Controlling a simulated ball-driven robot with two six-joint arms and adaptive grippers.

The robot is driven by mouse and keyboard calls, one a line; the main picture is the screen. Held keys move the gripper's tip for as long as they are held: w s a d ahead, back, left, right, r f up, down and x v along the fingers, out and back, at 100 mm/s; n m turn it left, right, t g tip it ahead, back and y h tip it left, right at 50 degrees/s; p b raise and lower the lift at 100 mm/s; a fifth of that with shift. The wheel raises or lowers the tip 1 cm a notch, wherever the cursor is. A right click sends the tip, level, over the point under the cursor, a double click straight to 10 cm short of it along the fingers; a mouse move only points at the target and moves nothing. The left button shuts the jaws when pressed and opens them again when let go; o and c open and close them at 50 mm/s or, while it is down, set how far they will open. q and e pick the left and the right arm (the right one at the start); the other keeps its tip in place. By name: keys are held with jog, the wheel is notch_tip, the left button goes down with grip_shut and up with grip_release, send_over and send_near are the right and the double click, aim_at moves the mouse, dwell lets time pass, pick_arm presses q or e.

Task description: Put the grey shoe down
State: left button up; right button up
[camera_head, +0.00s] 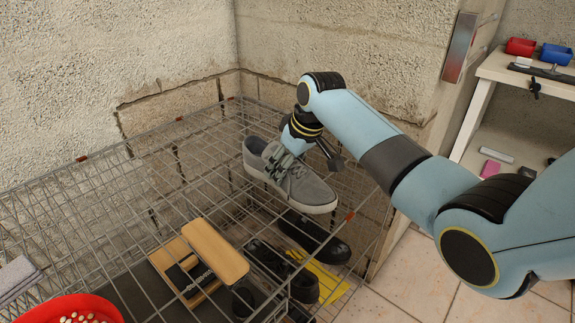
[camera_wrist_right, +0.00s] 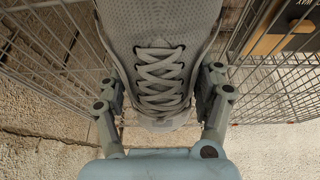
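The grey shoe (camera_head: 291,176) has pale laces and a white sole. In the head view it is at the far right part of the wire rack's top, its sole over the wires; I cannot tell whether it touches them. My right gripper (camera_head: 308,150) reaches down to it from above. In the right wrist view the shoe (camera_wrist_right: 160,55) lies between the two fingers of the right gripper (camera_wrist_right: 162,88), one against each side, and they look shut on it. The fingertips are partly hidden by the shoe. My left gripper is not in view.
The wire rack (camera_head: 83,157) stands in a stone-walled corner. A red bowl (camera_head: 68,310) is at front left.

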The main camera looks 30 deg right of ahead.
jog(key=o, duration=0.5)
jog(key=shift+p+v, duration=1.65)
jog(key=shift+v, duration=4.5)
